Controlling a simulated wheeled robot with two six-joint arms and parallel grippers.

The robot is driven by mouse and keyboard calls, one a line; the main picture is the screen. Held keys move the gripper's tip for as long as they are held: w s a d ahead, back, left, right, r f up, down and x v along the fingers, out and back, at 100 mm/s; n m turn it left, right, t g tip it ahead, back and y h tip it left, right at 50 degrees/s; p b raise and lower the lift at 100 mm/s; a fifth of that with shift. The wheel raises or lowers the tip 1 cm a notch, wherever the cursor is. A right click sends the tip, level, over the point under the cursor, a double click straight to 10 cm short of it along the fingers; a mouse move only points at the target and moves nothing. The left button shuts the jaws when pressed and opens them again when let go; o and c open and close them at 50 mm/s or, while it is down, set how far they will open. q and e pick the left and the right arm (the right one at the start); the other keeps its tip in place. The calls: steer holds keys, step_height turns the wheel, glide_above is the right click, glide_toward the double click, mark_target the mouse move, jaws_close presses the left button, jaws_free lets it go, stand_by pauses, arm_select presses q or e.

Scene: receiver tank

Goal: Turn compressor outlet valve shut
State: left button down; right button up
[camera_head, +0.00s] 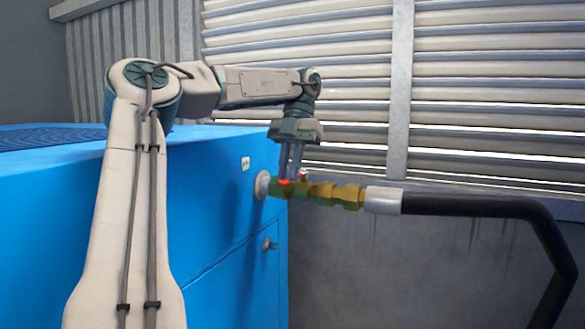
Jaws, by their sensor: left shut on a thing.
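The compressor outlet valve (318,191) is a brass-coloured fitting with a small red handle (285,182). It sits in line between a round flange (262,185) on the blue compressor cabinet (225,215) and a pale hose collar (383,200). My left gripper (291,174) points down from above, with its fingers shut on the red handle. The fingers hide part of the handle, so its exact angle is hard to tell. My right gripper is not in view.
A thick black hose (470,206) runs right from the collar and bends down. A small latch (270,244) sticks out of the cabinet below the valve. A louvred metal wall (490,90) stands behind. The space below the hose looks clear.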

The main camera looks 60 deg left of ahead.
arm_select(q)
steer(key=shift+r, duration=0.25)
steer(key=c, duration=1.4)
jaws_free()
steer(key=shift+a+f, duration=0.1)
steer(key=shift+f, duration=0.05)
